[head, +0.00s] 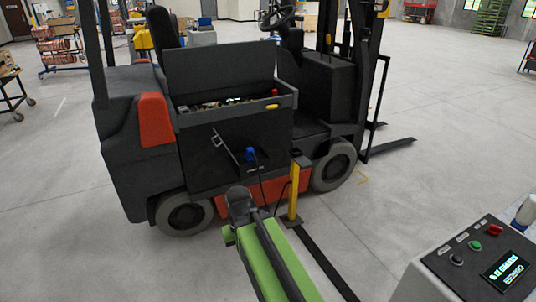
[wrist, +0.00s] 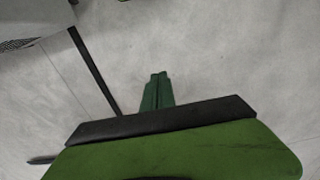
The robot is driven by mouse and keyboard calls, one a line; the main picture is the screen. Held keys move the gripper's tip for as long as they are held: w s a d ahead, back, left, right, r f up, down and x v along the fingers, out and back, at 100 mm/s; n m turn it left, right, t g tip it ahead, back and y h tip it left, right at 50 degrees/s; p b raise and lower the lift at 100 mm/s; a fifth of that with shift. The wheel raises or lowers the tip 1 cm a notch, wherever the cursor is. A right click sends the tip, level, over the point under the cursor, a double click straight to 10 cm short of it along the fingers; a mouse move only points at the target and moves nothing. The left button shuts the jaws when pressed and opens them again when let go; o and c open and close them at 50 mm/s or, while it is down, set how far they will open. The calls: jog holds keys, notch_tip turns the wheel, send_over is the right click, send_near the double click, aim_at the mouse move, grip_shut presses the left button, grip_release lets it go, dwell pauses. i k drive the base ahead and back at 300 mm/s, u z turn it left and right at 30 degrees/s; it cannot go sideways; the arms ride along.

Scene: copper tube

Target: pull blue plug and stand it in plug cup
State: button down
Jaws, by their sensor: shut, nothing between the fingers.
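The blue plug (head: 250,154) sits on the dark side of the forklift, just right of a thin metal handle. A dark cable hangs down from it. A yellow post (head: 294,195) with a dark bracket on top stands on the floor right of the plug; I cannot tell whether this bracket is the plug cup. My green arm reaches toward the forklift in the head view, but its fingers cannot be made out there. In the wrist view my gripper (wrist: 158,92) has its green fingers together, empty, over bare floor. No plug shows in the wrist view.
The forklift (head: 120,160) has its battery cover raised, and its forks point right. A control console (head: 470,265) with buttons and a lit display stands at the lower right. A dark strip (head: 325,265) runs along the floor near my arm.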

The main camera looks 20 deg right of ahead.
aim_at(250, 150)
jog(key=z, duration=1.1)
jog(key=i, duration=2.9)
jog(key=u, duration=5.3)
jog(key=i, duration=0.1)
jog(key=z, duration=2.35)
jog(key=i, duration=0.6)
jog(key=u, duration=0.05)
